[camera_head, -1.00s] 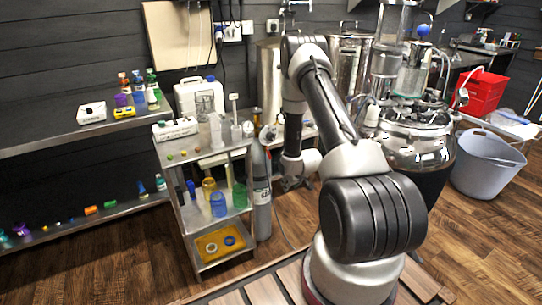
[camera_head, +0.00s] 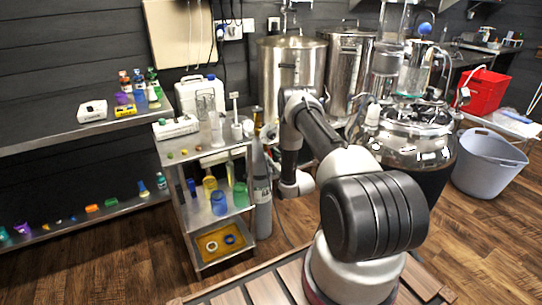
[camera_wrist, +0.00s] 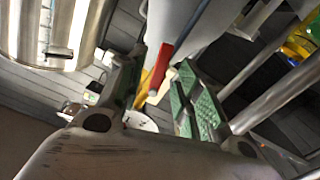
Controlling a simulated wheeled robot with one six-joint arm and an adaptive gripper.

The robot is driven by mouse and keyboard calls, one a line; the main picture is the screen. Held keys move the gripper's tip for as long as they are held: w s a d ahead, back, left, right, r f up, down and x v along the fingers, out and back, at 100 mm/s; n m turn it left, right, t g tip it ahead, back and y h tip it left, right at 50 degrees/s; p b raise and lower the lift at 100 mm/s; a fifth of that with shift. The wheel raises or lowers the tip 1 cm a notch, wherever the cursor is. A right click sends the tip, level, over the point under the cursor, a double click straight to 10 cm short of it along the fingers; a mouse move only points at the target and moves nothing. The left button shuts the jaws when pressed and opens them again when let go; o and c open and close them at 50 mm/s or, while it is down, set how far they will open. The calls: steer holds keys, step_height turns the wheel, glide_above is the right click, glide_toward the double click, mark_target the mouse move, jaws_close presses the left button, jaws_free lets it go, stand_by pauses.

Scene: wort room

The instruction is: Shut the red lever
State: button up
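The red lever (camera_wrist: 161,66) shows in the wrist view as a short red bar beside a pale grey rounded body (camera_wrist: 180,25). My gripper (camera_wrist: 158,76) is open, with green pads on its inner faces. The lever appears in the gap between the two fingers; I cannot tell whether either finger touches it. A yellow part (camera_wrist: 142,88) and a white round dial (camera_wrist: 140,121) lie beyond the fingers. In the head view my gripper is not clearly seen, and I cannot make out the lever. My wrist is beside the grey gas cylinder (camera_head: 263,205).
A steel shelf cart (camera_head: 202,264) with cups and small parts stands left of the cylinder. Large steel vessels (camera_head: 290,62) stand behind my arm. A glossy round kettle (camera_head: 420,150) is to the right. A grey tub (camera_head: 488,165) stands farther right on open floor.

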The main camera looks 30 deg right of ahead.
steer(key=shift+w, duration=1)
jaws_close()
steer(key=shift+d+r+n, duration=0.35)
steer(key=shift+r+n, duration=0.15)
steer(key=shift+n, duration=1.95)
steer(key=shift+d+r+n, duration=0.35)
steer(key=shift+r+n, duration=0.1)
steer(key=shift+n, duration=2.05)
steer(key=shift+d+r+n, duration=0.35)
steer(key=shift+r+n, duration=0.15)
steer(key=shift+n, duration=1.95)
